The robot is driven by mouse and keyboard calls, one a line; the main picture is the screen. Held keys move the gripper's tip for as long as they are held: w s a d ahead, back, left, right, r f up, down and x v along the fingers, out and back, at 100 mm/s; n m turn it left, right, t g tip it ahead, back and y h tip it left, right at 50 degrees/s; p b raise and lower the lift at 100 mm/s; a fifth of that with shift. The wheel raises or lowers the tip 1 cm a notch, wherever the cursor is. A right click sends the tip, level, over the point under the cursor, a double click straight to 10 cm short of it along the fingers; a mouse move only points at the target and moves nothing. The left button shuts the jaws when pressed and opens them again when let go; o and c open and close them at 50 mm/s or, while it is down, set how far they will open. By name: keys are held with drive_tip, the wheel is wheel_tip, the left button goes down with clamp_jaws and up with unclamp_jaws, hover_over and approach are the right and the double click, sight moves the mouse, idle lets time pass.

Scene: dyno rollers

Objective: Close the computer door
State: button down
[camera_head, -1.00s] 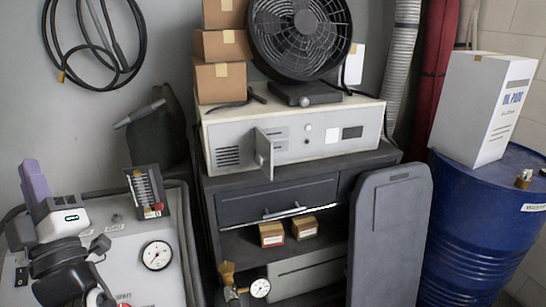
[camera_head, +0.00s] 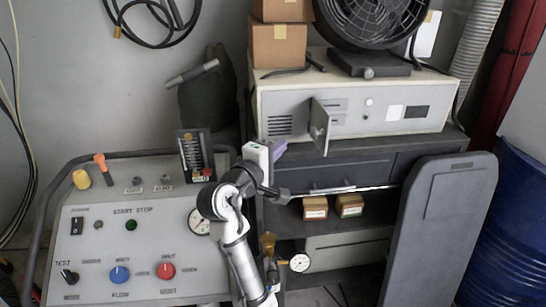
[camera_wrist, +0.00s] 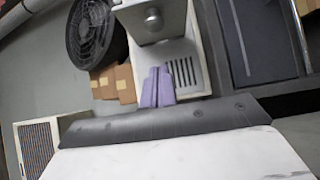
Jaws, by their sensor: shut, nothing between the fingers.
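The computer (camera_head: 355,107) is a wide pale grey case on top of the dark cabinet. Its small door (camera_head: 319,125) stands open, sticking out from the front panel to the right of the vent slots. In the wrist view the door (camera_wrist: 152,20) shows at the top with a round knob, and the vent slots (camera_wrist: 183,72) lie below it. My gripper (camera_head: 280,149) is just left of and below the door, apart from it in the head view. Its purple fingers (camera_wrist: 157,86) are together and empty, in front of the computer's front.
A black fan (camera_head: 370,20) and cardboard boxes (camera_head: 278,44) stand on the computer. A dark board (camera_head: 440,225) leans at the cabinet's right. The control panel (camera_head: 130,235) with knobs is at left. Two small boxes (camera_head: 315,208) sit on the shelf below.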

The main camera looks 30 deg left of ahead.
drive_tip(key=w+d+b, duration=0.1)
drive_tip(key=w+d, duration=0.2)
drive_tip(key=w, duration=0.4)
drive_tip(key=shift+d, duration=0.25)
drive_tip(key=shift+d, duration=0.15)
